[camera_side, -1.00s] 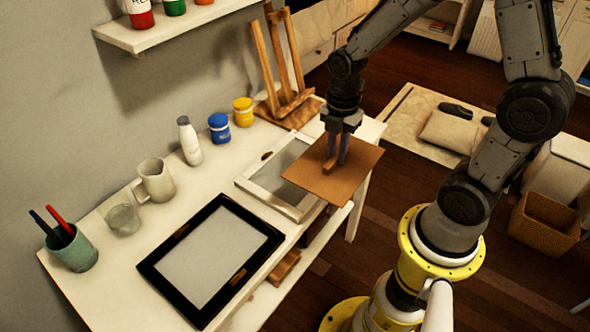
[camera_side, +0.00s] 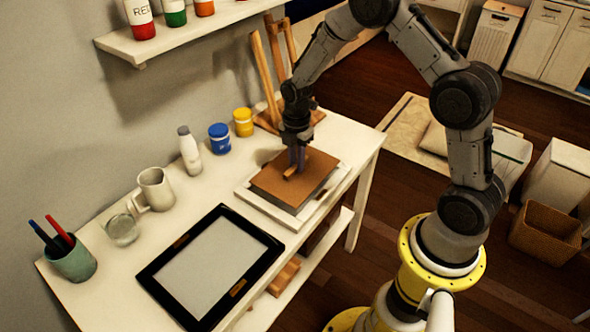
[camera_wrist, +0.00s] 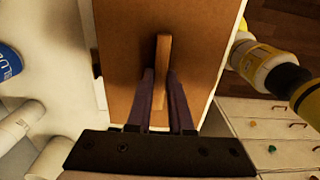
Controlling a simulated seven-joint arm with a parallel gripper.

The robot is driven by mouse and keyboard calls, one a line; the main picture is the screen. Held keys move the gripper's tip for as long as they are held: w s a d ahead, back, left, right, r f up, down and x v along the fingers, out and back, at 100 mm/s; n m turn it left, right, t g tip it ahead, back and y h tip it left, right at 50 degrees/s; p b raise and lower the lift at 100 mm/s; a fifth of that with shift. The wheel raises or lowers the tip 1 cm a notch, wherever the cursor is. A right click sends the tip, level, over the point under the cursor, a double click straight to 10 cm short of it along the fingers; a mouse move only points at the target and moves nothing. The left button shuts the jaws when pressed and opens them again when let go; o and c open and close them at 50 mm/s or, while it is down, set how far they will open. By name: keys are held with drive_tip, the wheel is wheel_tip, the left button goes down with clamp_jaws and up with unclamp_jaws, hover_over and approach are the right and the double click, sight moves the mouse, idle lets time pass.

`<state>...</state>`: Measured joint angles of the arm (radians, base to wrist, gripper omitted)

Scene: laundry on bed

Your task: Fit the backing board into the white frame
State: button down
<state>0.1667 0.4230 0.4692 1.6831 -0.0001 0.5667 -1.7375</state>
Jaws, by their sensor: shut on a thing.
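The brown backing board (camera_side: 311,181) has a raised wooden grip strip in its middle. It lies level over the white frame (camera_side: 326,204), roughly lined up with it, and covers most of its opening. I cannot tell whether the board is seated in the frame or just above it. My gripper (camera_side: 297,167) points down and is shut on the board's wooden strip. In the wrist view the board (camera_wrist: 128,75) fills the middle, and my gripper (camera_wrist: 163,75) has its two fingers at the strip. A pale rim of the frame shows along the board's right side.
A black frame (camera_side: 161,265) lies on the white table to the left. A blue jar (camera_side: 219,139), yellow jar (camera_side: 243,123), white bottle (camera_side: 190,152), mug (camera_side: 156,188), glass (camera_side: 122,229) and pen cup (camera_side: 72,262) line the wall side. A wooden easel (camera_side: 266,75) stands behind.

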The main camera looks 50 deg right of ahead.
sight(295, 164)
drive_tip(key=shift+w+f, duration=0.2)
drive_tip(key=shift+f, duration=0.05)
drive_tip(key=shift+w+f, duration=0.1)
drive_tip(key=shift+f, duration=1.45)
drive_tip(key=shift+f, duration=0.1)
drive_tip(key=c, duration=0.8)
unclamp_jaws()
